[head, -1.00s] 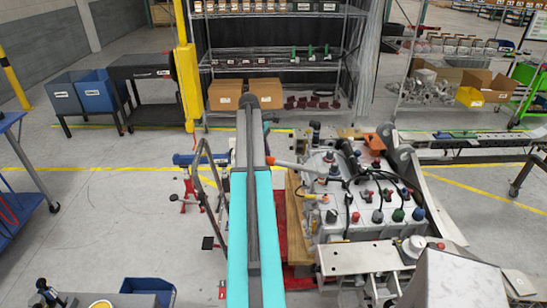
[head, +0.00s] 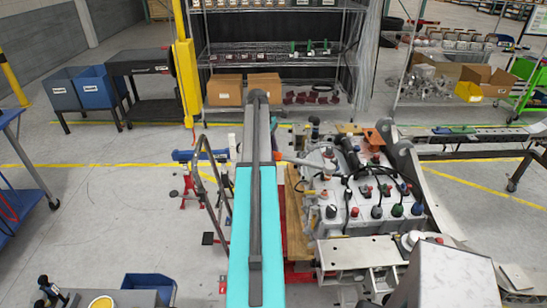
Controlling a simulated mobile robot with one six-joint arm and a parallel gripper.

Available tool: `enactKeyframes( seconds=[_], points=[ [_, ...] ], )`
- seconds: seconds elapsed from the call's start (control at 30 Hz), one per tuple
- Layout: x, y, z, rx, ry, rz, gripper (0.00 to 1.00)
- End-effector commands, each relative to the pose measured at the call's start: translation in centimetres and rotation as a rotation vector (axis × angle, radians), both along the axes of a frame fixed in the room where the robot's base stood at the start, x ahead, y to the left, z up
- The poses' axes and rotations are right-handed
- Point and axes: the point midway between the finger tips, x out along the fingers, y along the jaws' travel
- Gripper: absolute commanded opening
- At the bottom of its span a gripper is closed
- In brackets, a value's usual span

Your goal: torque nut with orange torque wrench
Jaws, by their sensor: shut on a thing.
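My arm, teal and dark grey, runs up the middle of the head view and covers what lies behind it. My gripper does not show; the far end of the arm hides that area. A thin grey shaft (head: 300,161) sticks out to the right from behind the arm, over the left edge of the chassis fixture (head: 338,226). The fixture is a pale grey block with several coloured caps and black hoses. I cannot make out which part is the nut.
A wooden board (head: 296,225) lies along the fixture's left side. A black tube frame (head: 213,185) stands close left of my arm. A blue bin (head: 149,289) is at the lower left. Wire shelving (head: 275,57) stands behind. The floor at left is mostly clear.

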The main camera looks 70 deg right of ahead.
Motion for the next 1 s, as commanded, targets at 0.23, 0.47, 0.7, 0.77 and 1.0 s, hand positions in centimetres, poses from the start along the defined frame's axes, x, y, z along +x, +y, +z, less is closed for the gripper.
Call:
enactKeyframes(
  seconds=[0.23, 0.47, 0.7, 0.77, 1.0],
  points=[
    [0.0, 0.0, -0.8, -0.002, 0.001, 0.000, 0.00],
    [-0.1, 0.0, -1.9, -0.001, 0.001, -0.001, 0.00],
    [-0.1, 0.0, -3.0, -0.002, 0.001, -0.002, 0.00],
    [-0.1, -0.1, -3.3, -0.002, 0.001, -0.002, 0.00],
    [-0.2, -0.1, -4.4, -0.002, 0.001, -0.002, 0.00]
  ],
)
